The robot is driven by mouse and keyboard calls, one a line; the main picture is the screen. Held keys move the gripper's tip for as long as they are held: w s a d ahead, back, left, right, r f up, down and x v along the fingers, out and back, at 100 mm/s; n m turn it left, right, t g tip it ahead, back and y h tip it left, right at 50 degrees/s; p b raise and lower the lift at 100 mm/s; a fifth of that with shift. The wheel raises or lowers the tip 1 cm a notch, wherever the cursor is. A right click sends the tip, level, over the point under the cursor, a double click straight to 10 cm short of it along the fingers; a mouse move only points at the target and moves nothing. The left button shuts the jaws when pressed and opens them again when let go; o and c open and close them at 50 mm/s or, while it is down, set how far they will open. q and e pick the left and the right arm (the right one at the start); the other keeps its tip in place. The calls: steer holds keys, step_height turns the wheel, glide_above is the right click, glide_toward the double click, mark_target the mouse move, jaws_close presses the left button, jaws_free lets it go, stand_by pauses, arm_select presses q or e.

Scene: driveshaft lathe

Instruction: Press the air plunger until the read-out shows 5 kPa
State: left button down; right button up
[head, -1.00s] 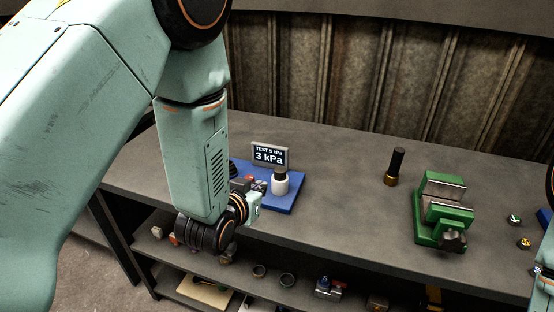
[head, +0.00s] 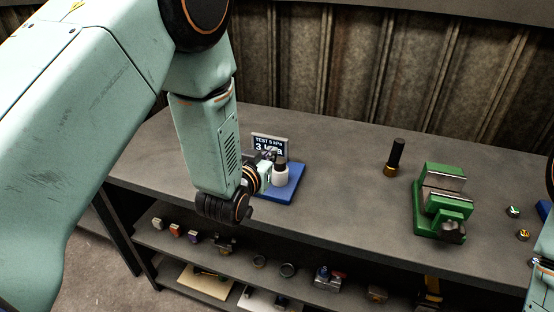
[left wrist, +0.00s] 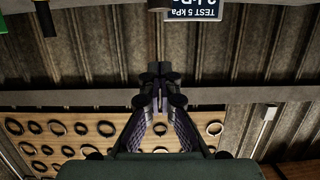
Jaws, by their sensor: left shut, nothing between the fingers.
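The air plunger (head: 281,177), a white cylinder with a dark top, stands upright on a blue base (head: 286,196). Behind it, the read-out (head: 262,141) shows "TEST 5 kPa" and a large 3, with the unit partly covered by my gripper. My left gripper (head: 274,153) is shut and empty, its tips at about the plunger's top; I cannot tell whether they touch. In the left wrist view the shut fingertips (left wrist: 158,70) are clear, and the read-out (left wrist: 195,10) appears upside down and cut off. My right gripper is not in view.
A black rod with a brass end (head: 394,158) stands on the grey bench (head: 335,200). A green vise (head: 440,200) is to its right. Small metal parts (head: 513,212) lie near the right edge. Shelves below hold several parts. The bench between base and vise is clear.

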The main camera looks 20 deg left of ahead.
arm_select(q)
glide_above(278, 164)
steer(key=s, duration=0.1)
steer(key=f, duration=0.1)
step_height(278, 164, down, 4)
steer(key=shift+w+f, duration=0.1)
steer(key=shift+f, duration=0.15)
steer(key=shift+f+b, duration=0.75)
steer(key=shift+f, duration=0.2)
